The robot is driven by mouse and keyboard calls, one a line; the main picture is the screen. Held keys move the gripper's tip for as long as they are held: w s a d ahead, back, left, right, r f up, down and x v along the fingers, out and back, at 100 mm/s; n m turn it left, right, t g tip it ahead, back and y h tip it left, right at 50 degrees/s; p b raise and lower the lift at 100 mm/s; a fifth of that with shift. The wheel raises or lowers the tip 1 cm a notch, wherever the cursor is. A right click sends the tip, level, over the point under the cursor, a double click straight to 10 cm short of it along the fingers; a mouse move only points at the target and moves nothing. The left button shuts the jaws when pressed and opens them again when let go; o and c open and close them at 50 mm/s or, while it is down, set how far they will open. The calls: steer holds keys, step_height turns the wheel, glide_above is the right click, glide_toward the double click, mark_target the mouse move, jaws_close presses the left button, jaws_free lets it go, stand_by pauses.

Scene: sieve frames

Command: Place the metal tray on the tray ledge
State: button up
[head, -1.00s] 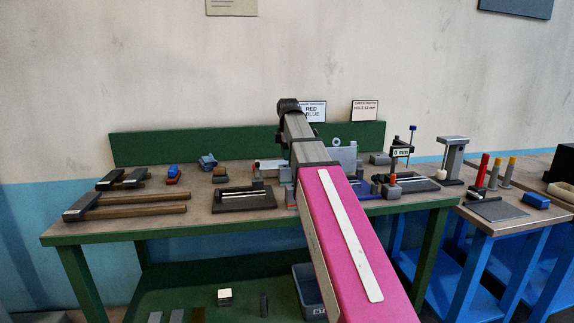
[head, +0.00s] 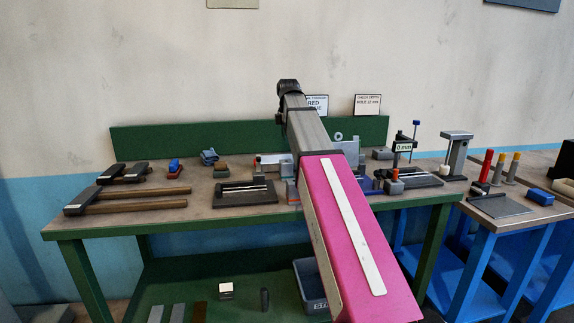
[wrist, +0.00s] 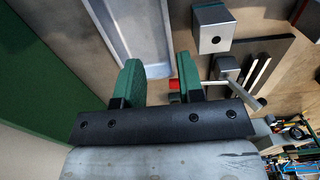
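A pale grey metal tray (wrist: 136,30) with raised rims shows at the top of the wrist view, running out of the frame. I take it to be the metal tray. My gripper (wrist: 158,72) has two green fingers spread apart with nothing held between them. The tray lies beyond the fingertips, toward the left finger; I cannot tell whether they touch. In the head view my arm hides the gripper and the middle of the bench. I cannot make out the tray ledge for sure in either view.
The green workbench (head: 110,222) carries hammers (head: 140,191), a dark fixture (head: 232,199) and a stand with a gauge (head: 402,147). A square metal block (wrist: 212,28) stands right of the tray. A blue-framed table (head: 540,217) adjoins on the right. A grey bin (head: 312,284) sits below.

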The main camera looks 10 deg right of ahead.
steer(key=f, duration=1)
steer(key=shift+s+f, duration=0.25)
steer(key=shift+f, duration=0.15)
jaws_close()
